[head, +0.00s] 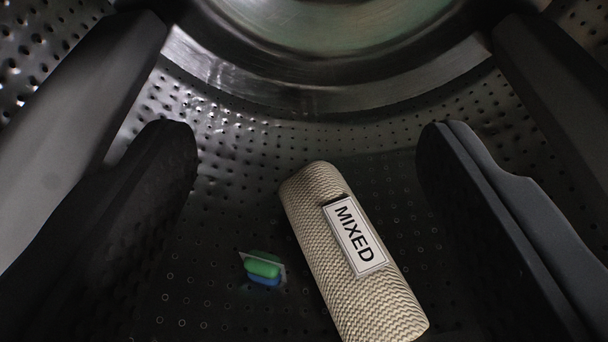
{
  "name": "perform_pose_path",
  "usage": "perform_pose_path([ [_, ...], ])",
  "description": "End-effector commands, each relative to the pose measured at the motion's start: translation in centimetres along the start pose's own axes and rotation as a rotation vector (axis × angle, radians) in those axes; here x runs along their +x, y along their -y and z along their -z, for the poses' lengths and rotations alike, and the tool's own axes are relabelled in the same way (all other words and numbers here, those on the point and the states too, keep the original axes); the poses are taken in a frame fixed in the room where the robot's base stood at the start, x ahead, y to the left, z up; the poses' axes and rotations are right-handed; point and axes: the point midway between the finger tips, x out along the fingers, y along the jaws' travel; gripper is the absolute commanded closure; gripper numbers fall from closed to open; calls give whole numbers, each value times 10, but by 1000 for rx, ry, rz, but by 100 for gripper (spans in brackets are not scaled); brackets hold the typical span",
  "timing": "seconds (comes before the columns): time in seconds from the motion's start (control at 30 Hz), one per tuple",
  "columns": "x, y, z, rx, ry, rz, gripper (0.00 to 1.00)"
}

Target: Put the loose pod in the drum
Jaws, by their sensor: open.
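The pod (262,268), small with a green top, blue below and a pale edge, lies on the perforated metal floor of the drum (230,170). It is just left of a rolled beige textile labelled MIXED. My gripper (305,160) is inside the drum with its dark fingers wide apart, one at left and one at right. It is open and nothing is held between the fingers. The pod and the roll show in the gap between the fingers, apart from both of them.
The beige woven roll (315,225) with the white MIXED label lies slanted on the drum floor, its near end close to the bottom edge of the view. The drum's shiny round back plate (330,100) curves across the top. Bare perforated floor lies left of the pod.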

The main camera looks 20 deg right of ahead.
Motion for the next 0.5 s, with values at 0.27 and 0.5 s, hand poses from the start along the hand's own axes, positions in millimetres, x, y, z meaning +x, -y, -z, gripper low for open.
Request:
perform_pose_path([
  [0.27, -48, 1, 0, -1, 6, 3, 39],
  [0.5, -84, 1, 1, -1, 3, 3, 39],
])
